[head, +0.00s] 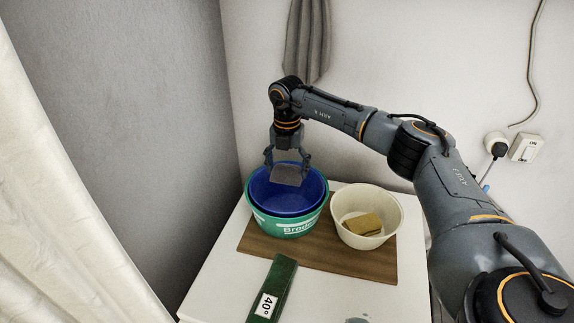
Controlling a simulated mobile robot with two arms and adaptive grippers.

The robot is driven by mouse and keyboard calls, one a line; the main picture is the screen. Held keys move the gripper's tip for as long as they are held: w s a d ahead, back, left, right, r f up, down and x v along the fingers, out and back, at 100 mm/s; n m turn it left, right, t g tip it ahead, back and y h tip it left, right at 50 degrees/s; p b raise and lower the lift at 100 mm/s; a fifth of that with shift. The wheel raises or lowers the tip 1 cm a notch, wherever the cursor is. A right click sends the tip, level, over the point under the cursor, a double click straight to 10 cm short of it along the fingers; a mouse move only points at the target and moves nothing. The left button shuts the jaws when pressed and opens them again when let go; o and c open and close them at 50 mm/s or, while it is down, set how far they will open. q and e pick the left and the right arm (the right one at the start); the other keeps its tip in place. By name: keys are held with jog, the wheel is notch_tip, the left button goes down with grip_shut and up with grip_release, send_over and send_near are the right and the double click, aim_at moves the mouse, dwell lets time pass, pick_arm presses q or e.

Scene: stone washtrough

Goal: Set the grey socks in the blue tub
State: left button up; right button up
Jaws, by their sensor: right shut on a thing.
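The grey socks (287,176) show as a small grey folded piece between the fingers of my right gripper (287,164). My right gripper is shut on them and points down above the mouth of the blue tub (286,207). The socks overlap the far part of the tub's opening in the picture; I cannot tell whether they touch its inside. The blue tub sits upright, nested inside a green tub (288,228) with white lettering. My left gripper is out of view.
A cream bowl (392,209) holding a yellowish block (363,225) stands right of the tubs. All rest on a brown board (345,262) on a white top (219,291). A green item labelled 40° (279,276) lies in front. Grey cloth (306,40) hangs behind.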

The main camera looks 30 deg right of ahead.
aim_at(287, 167)
jog(key=shift+f+b, duration=0.7)
jog(key=shift+f, duration=0.7)
jog(key=o, duration=1.1)
jog(key=shift+r, duration=0.15)
notch_tip(287, 167, up, 7)
jog(key=p, duration=0.5)
jog(key=shift+p, duration=0.35)
